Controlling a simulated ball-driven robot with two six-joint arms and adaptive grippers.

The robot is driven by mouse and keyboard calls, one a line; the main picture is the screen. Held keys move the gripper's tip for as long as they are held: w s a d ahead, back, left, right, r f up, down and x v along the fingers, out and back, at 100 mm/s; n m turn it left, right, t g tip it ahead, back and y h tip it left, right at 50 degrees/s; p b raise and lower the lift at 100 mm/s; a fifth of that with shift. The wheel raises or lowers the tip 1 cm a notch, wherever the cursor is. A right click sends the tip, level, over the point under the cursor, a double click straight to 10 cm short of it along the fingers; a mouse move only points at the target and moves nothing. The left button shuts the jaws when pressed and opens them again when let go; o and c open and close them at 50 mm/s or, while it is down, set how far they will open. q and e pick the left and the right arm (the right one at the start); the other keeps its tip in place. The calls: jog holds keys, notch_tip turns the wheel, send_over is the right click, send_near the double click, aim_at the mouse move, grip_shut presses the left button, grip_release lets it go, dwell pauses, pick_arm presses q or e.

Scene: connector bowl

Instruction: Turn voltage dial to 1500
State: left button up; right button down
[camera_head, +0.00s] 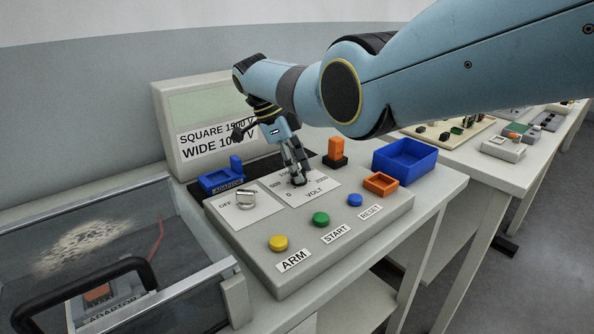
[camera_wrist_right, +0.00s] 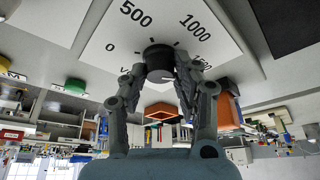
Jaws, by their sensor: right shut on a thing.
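The black voltage dial (camera_wrist_right: 158,58) stands on a white plate (camera_wrist_right: 100,45) marked 0, 500, 1000 and a partly hidden higher number. In the head view this plate (camera_head: 322,184) is labelled VOLT, and the dial is mostly hidden by my gripper. My right gripper (camera_head: 298,180) points down at the dial; in the wrist view its two fingers (camera_wrist_right: 160,80) are closed on the dial from both sides. I cannot make out which number the dial points to. My left gripper is not in view.
The sloped panel (camera_head: 300,270) also carries an OFF-marked knob (camera_head: 246,198) and yellow (camera_head: 278,243), green (camera_head: 320,219) and blue (camera_head: 355,199) buttons. A sign (camera_head: 215,140) reads SQUARE 1500 V. An orange block (camera_head: 335,148), orange tray (camera_head: 381,184) and blue bin (camera_head: 405,162) stand nearby.

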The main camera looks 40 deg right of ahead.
jog(key=c, duration=1)
grip_release()
jog(key=v, duration=1.2)
